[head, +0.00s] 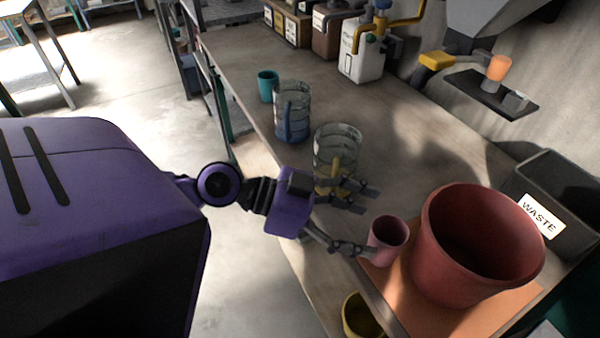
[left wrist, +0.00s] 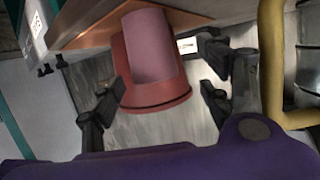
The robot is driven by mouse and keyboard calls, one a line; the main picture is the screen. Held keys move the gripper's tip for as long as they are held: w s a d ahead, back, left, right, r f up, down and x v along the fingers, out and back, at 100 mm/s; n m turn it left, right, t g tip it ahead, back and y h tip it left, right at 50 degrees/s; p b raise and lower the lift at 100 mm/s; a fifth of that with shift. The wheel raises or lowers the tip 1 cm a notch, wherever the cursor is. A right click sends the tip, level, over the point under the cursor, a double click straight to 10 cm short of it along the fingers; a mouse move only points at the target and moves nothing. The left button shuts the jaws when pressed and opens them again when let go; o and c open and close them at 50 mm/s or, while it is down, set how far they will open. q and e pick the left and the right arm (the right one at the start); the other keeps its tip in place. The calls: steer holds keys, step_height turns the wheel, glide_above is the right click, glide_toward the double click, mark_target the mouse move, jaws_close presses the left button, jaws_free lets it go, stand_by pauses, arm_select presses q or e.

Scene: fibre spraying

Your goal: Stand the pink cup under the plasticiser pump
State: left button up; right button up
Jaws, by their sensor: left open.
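The pink cup (head: 388,236) stands upright on the bench, just left of the large red tub. My left gripper (head: 362,220) is open and empty, close to the cup's left side. Its lower finger reaches the cup's edge in the picture; I cannot tell whether they touch. In the left wrist view, the cup (left wrist: 150,48) shows ahead between the open fingers (left wrist: 160,92). Containers with pumps stand at the bench's far end, including a white one (head: 362,62) with a yellow spout. Their labels are too small to read, so I cannot tell which is plasticiser. My right gripper is out of view.
The red tub (head: 445,250) stands on an orange board (head: 400,298) beside the black waste bin (head: 560,190). The middle bench is clear.

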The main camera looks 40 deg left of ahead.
mark_target(387, 235)
arm_select(q)
steer(key=p+x, duration=0.1)
steer(key=x, duration=0.4)
steer(key=shift+s+d+f+p, duration=0.1)
steer(key=shift+s+d+p, duration=0.15)
steer(key=shift+p, duration=0.1)
steer(key=shift+w+d+f, duration=0.1)
steer(key=shift+f, duration=0.05)
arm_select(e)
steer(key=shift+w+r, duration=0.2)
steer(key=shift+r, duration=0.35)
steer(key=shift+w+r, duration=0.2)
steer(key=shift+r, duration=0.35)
arm_select(q)
steer(key=shift+c, duration=1.2)
steer(key=c, duration=1)
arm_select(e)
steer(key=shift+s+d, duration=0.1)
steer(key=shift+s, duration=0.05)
